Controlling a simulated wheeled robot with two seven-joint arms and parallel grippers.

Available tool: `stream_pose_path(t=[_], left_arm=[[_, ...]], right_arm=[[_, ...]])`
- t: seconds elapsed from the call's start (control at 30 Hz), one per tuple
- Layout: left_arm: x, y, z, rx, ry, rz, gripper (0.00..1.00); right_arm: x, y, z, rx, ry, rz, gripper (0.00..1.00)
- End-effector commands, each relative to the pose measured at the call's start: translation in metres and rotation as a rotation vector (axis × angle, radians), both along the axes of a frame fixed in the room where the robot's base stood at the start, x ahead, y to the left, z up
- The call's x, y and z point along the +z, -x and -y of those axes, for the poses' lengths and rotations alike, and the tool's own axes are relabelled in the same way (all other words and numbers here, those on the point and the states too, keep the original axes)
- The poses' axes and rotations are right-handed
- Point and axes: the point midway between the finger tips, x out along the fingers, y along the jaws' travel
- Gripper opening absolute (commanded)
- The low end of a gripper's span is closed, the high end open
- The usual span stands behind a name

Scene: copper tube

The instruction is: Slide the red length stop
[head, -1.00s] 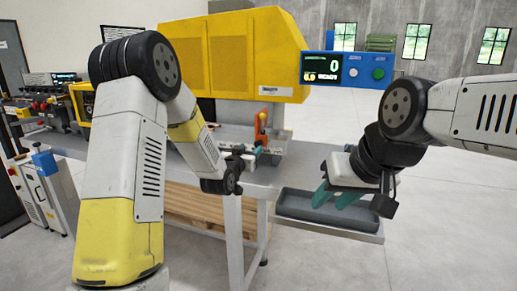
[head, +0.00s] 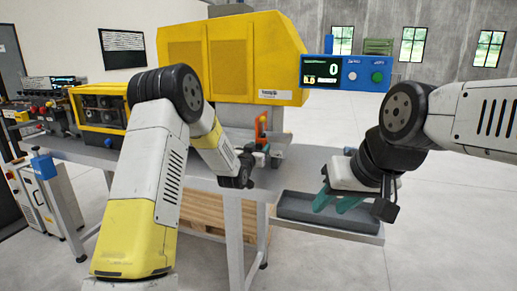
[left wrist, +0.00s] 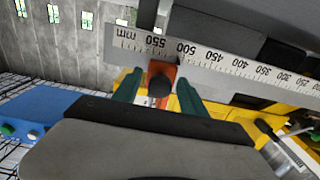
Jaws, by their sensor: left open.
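The red length stop (left wrist: 167,70) shows in the left wrist view as an orange-red block with a black round knob, in front of a millimetre scale (left wrist: 215,58), near its 500 to 550 marks. In the head view its orange-red upright (head: 262,128) stands under the yellow machine. My left gripper (left wrist: 159,88) is open, with one green finger on each side of the stop and knob; I cannot tell whether they touch. In the head view my left gripper (head: 264,151) is at the stop, its fingers small there. My right gripper (head: 338,201) is open and empty.
A grey tray (head: 300,213) lies below my right gripper. A blue panel (head: 354,74) with a display and buttons hangs right of the yellow machine (head: 245,50). A smaller yellow machine (head: 99,108) stands on the bench at left. The floor at right is clear.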

Motion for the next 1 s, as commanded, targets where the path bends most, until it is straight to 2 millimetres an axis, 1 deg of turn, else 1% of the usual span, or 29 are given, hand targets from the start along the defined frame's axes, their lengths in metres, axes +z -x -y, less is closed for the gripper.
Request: stream_pose_path(t=[0.03, 0.07, 0.1, 0.3, 0.53, 0.67, 0.77, 1.0], left_arm=[[0.0, 0.0, 0.0, 0.0, 0.0, 0.0, 0.5], [0.0, 0.0, 0.0, 0.0, 0.0, 0.0, 0.46], [0.0, 0.0, 0.0, 0.0, 0.0, 0.0, 0.38], [0.0, 0.001, 0.0, -0.001, 0.0, 0.0, 0.0], [0.0, 0.001, 0.0, -0.001, 0.0, 0.0, 0.0], [0.0, -0.002, -0.008, 0.002, -0.001, 0.0, 0.0], [0.0, -0.007, -0.024, 0.005, -0.001, 0.0, 0.0], [0.0, -0.025, -0.081, 0.011, -0.002, 0.001, 0.0]], right_arm=[[0.0, 0.0, 0.0, 0.0, 0.0, 0.0, 0.36], [0.0, 0.0, 0.0, 0.0, 0.0, 0.0, 0.36], [0.0, 0.0, 0.0, 0.0, 0.0, 0.0, 0.36], [0.0, 0.0, 0.0, 0.0, 0.0, 0.0, 0.36], [0.0, 0.0, 0.0, 0.0, 0.0, 0.0, 0.36], [0.0, 0.0, 0.0, 0.0, 0.0, 0.0, 0.36], [0.0, 0.0, 0.0, 0.0, 0.0, 0.0, 0.36], [0.0, 0.0, 0.0, 0.0, 0.0, 0.0, 0.36]])
